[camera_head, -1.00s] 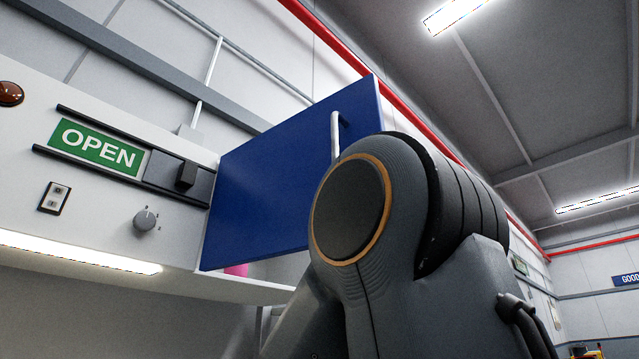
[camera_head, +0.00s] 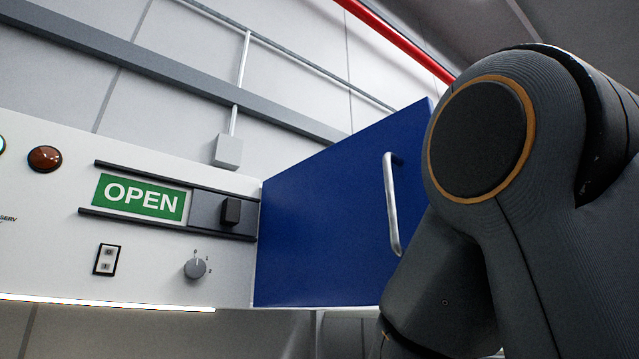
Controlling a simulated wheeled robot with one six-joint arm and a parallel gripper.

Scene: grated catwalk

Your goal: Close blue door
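The blue door (camera_head: 325,225) stands open in the middle of the view, swung out from the right side of the white panel. Its pale vertical bar handle (camera_head: 391,205) is on the door's right part. My arm covers the right side of the view and hides the door's lower right edge. My gripper is out of view.
The white panel (camera_head: 140,265) at left carries a green OPEN sign (camera_head: 140,197) in a slider with a black knob (camera_head: 231,210), a rotary dial (camera_head: 195,268), a rocker switch (camera_head: 107,259) and a red-brown lamp (camera_head: 45,158). A red pipe (camera_head: 400,38) runs above.

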